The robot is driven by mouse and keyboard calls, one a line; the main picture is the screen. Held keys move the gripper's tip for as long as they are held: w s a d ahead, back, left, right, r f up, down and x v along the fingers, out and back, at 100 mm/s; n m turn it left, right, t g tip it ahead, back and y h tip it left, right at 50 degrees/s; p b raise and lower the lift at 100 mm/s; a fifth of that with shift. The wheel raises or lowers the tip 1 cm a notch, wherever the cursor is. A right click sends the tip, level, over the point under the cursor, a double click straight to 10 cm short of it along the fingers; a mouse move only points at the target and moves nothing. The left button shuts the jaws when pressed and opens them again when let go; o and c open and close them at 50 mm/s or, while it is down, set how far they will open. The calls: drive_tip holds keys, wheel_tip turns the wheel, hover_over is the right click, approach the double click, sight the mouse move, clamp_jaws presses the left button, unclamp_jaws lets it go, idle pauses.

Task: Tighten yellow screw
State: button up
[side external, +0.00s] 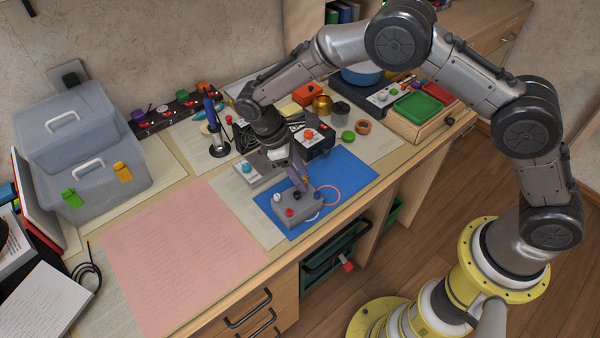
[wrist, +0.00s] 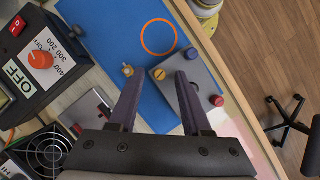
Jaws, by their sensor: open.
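The yellow screw (wrist: 158,74), a round slotted head, shows in the wrist view at the near-left edge of a grey box (wrist: 186,68). The box also shows in the side view (side external: 287,208), on a blue mat, where my gripper hides the screw. My gripper (wrist: 158,79) is open and empty. In the wrist view its two dark fingers point at the box, and the screw appears between the fingertips. Their height above it is hard to tell. In the side view my gripper (side external: 303,186) is over the far edge of the box.
The box carries a red knob (wrist: 217,100) and a blue knob (wrist: 191,53). A small brass piece (wrist: 127,70) is on the blue mat (wrist: 100,20) beside the left finger. An orange ring (wrist: 158,37) lies there too. A black device with an orange dial (wrist: 40,60) stands left.

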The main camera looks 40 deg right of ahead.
clamp_jaws()
idle(0.3)
drive_tip(key=m, duration=0.2)
drive_tip(key=shift+w+m+g, duration=0.1)
drive_tip(key=shift+m+g, duration=0.2)
drive_tip(key=shift+g, duration=0.1)
unclamp_jaws()
